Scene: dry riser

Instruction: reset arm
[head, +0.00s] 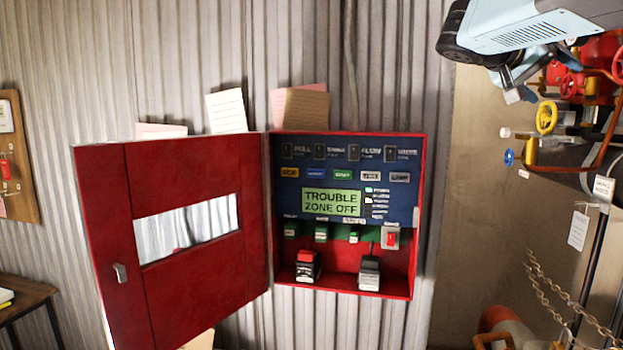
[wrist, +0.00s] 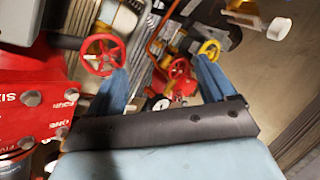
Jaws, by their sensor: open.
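My arm is raised at the top right of the head view, in front of the wall right of the red panel box. My gripper (head: 516,90) shows below the pale blue arm link, small and partly hidden by it. In the wrist view my gripper (wrist: 162,82) has its two blue fingers spread wide apart. Nothing is held between them. Red valve wheels (wrist: 102,54) and a yellow valve wheel (wrist: 208,50) show beyond the fingers. I cannot tell how far off they are.
The red panel box (head: 423,215) hangs on the corrugated wall, its door (head: 190,285) open to the left. Its display (head: 331,202) reads "TROUBLE ZONE OFF". Pipes and a yellow valve wheel (head: 546,117) crowd the right. A chain (head: 565,300) hangs at the lower right.

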